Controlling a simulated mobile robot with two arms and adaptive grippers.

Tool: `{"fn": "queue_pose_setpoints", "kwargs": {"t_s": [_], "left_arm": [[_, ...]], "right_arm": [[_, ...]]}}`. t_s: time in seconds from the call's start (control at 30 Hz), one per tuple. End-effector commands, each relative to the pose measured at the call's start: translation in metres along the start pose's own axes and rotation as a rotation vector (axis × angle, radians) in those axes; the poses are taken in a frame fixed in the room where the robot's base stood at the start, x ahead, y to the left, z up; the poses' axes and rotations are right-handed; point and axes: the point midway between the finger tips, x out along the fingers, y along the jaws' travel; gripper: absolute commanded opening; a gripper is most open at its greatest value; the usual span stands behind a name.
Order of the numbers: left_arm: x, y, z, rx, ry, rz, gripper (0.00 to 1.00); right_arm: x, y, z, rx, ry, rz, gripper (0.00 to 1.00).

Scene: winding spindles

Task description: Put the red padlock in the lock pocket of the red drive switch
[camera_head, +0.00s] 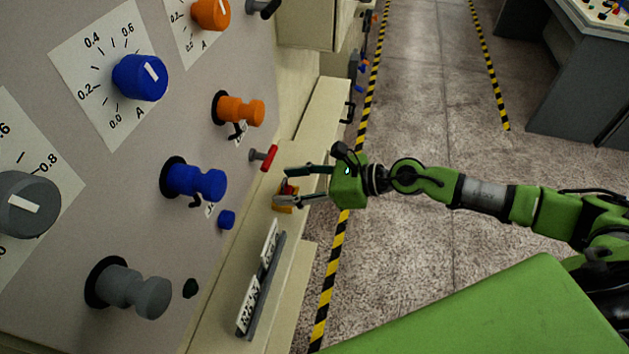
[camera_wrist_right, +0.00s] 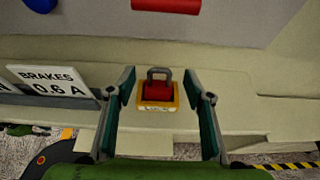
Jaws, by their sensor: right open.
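The red padlock (camera_wrist_right: 157,91) with a grey shackle stands in a small yellow holder (camera_wrist_right: 143,106) on the pale ledge. In the head view the padlock (camera_head: 289,189) is small and partly hidden by my right gripper (camera_head: 283,187). That gripper is open, its two fingers on either side of the padlock with visible gaps in the right wrist view (camera_wrist_right: 159,84). The red switch (camera_head: 264,156) sticks out of the grey panel above the ledge, and its red end (camera_wrist_right: 166,5) is cut by the wrist view's top edge. I cannot make out its lock pocket. My left gripper is not in view.
Blue (camera_head: 196,181), orange (camera_head: 240,110) and grey (camera_head: 133,289) switches stick out of the panel. A rack with label plates (camera_head: 248,303) sits on the ledge beside the yellow holder. The floor behind my right gripper is clear, with striped tape.

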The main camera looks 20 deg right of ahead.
Motion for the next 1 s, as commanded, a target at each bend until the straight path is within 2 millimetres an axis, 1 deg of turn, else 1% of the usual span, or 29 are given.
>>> {"fn": "queue_pose_setpoints", "kwargs": {"t_s": [0.03,0.2,0.4,0.5,0.7,1.0], "left_arm": [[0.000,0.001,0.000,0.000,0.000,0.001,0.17],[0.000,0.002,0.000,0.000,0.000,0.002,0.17],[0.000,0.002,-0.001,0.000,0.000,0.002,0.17],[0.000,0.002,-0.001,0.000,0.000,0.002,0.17],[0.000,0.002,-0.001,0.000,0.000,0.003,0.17],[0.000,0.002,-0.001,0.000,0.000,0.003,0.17]], "right_arm": [[-0.011,0.000,-0.002,0.001,0.005,-0.001,0.48],[-0.044,0.001,-0.003,0.002,0.006,0.000,0.48],[-0.074,0.001,-0.002,0.001,0.006,0.001,0.48],[-0.085,0.001,-0.002,0.002,0.005,0.000,0.48],[-0.098,0.000,-0.001,0.001,0.003,0.000,0.48],[-0.103,0.001,0.001,-0.002,0.000,0.002,0.48]]}}
